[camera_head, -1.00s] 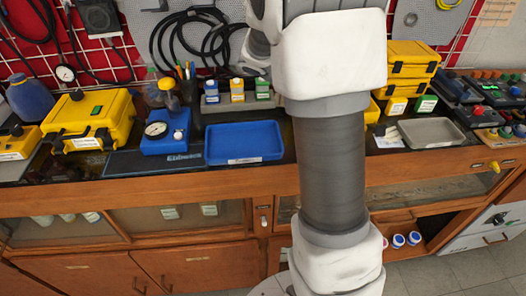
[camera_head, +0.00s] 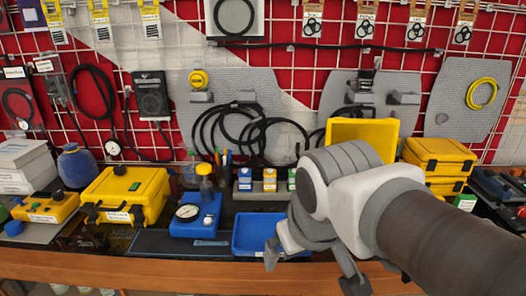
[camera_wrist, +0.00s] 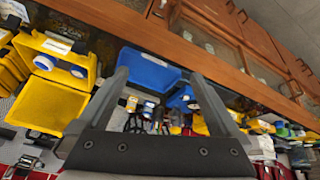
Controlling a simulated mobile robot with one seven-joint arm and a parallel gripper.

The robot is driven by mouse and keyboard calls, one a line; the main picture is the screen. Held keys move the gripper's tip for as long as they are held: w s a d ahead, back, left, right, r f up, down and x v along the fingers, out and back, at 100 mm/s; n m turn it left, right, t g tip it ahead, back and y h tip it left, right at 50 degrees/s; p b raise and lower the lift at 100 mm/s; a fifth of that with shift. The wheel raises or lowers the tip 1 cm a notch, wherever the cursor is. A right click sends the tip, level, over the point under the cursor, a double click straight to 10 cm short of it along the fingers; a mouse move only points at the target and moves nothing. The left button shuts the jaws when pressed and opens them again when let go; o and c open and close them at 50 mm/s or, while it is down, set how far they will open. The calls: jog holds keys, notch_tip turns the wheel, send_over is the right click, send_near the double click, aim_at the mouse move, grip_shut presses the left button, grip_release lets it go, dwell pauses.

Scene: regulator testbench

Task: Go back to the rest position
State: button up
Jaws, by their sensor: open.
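My gripper (camera_head: 312,272) hangs in front of the bench at centre right in the head view, fingers pointing down. In the wrist view it shows (camera_wrist: 159,78) with its two fingers spread and nothing between them. The blue tray (camera_head: 253,234) lies on the bench just left of and behind the gripper, partly hidden by it. The tray also shows beyond the fingers in the wrist view (camera_wrist: 150,72), and its visible part looks empty. My arm covers part of the bench on the right.
A blue regulator block with a gauge (camera_head: 196,216) and a yellow case (camera_head: 126,195) stand left of the tray. An open yellow case (camera_head: 362,130) is behind my arm, with stacked yellow cases (camera_head: 438,165) to its right. Cables hang on the red wall grid.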

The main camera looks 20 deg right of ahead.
jog(key=shift+s+a+m+y, duration=0.4)
jog(key=shift+s+a+y, duration=0.1)
jog(key=shift+s+a, duration=0.45)
jog(key=shift+w, duration=0.1)
notch_tip(320, 180, up, 7)
jog(key=p, duration=0.7)
